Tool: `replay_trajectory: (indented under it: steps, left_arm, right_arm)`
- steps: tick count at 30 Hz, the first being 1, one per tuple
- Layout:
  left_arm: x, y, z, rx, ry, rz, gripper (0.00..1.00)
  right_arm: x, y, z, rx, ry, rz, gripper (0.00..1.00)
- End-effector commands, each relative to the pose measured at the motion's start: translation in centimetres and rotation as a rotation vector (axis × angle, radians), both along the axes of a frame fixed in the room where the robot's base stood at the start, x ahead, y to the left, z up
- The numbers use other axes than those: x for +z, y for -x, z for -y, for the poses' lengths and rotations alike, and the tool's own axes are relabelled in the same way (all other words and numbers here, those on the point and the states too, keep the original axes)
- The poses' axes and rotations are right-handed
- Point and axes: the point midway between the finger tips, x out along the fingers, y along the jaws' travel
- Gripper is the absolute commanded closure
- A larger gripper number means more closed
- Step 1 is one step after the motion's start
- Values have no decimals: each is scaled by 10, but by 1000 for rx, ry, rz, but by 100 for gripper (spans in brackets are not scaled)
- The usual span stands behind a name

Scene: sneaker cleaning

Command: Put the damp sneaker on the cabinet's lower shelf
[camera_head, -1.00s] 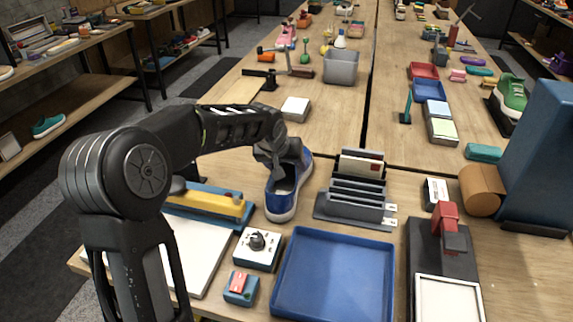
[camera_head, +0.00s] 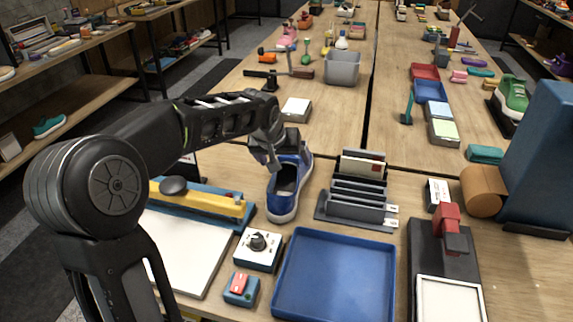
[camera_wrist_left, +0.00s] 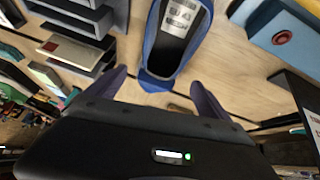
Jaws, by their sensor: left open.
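A blue sneaker with a white sole (camera_head: 279,207) stands upright on the wooden table, between the blue-and-yellow device and the grey file rack. Whether it is damp does not show. My left gripper (camera_head: 277,156) is open at the sneaker's far end. In the left wrist view the sneaker (camera_wrist_left: 168,62) lies ahead of and between the spread fingers of the gripper (camera_wrist_left: 160,92), with nothing gripped. A wooden shelf unit (camera_head: 75,105) stands at the far left; its lower shelf holds a green sneaker (camera_head: 48,126). My right gripper is not in view.
A blue tray (camera_head: 335,275), a dial box (camera_head: 257,250) and a red-switch box (camera_head: 240,289) lie in front of the sneaker. The file rack (camera_head: 357,205) stands close on its right. A grey bin (camera_head: 342,68) is farther back. An aisle separates the table from the shelf unit.

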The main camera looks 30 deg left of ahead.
Motion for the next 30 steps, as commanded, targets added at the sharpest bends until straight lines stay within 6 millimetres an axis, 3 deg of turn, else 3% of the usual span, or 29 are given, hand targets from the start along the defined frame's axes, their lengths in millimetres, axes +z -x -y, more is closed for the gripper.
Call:
replay_trajectory:
  steps: [6,12,30]
  left_arm:
    - [39,24,4,1,0,3,9]
    - [58,37,5,1,0,1,9]
    - [60,38,6,1,1,-1,9]
  right_arm:
    - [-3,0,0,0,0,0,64]
    - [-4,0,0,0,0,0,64]
    - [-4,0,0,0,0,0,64]
